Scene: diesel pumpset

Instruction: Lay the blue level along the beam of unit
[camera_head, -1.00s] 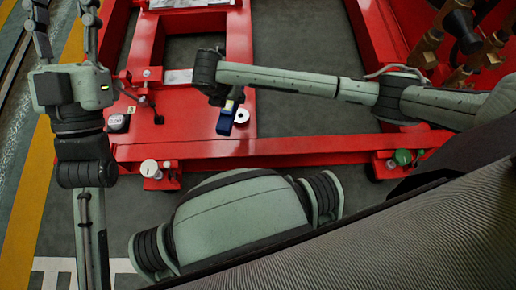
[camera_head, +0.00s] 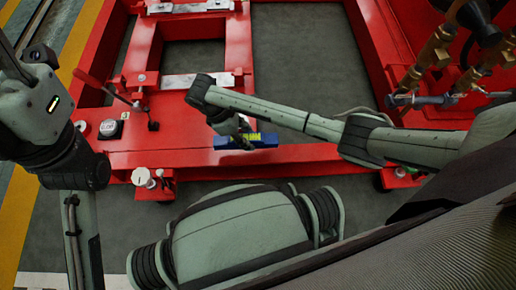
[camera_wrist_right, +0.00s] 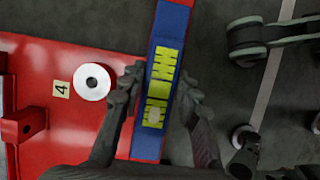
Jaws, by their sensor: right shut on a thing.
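The blue level (camera_head: 262,140) has yellow-green windows and lies lengthwise along the front red beam (camera_head: 310,153) in the head view. In the right wrist view the level (camera_wrist_right: 169,45) runs top to bottom, with red beam showing past its end. I cannot tell whether it touches the beam. My right gripper (camera_head: 240,136) is shut on the level near its middle. Its fingers stand on either side of the level in the wrist view (camera_wrist_right: 159,84). My left gripper (camera_head: 15,62) is at the left edge, partly cut off, away from the level.
A white disc (camera_wrist_right: 92,82) and a "4" label (camera_wrist_right: 61,88) are on the red frame beside the level. A black-and-white device (camera_head: 110,128) and a red lever (camera_head: 107,90) stand at left. Brass valves (camera_head: 432,50) are at upper right. Dark floor (camera_head: 300,60) lies open inside the frame.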

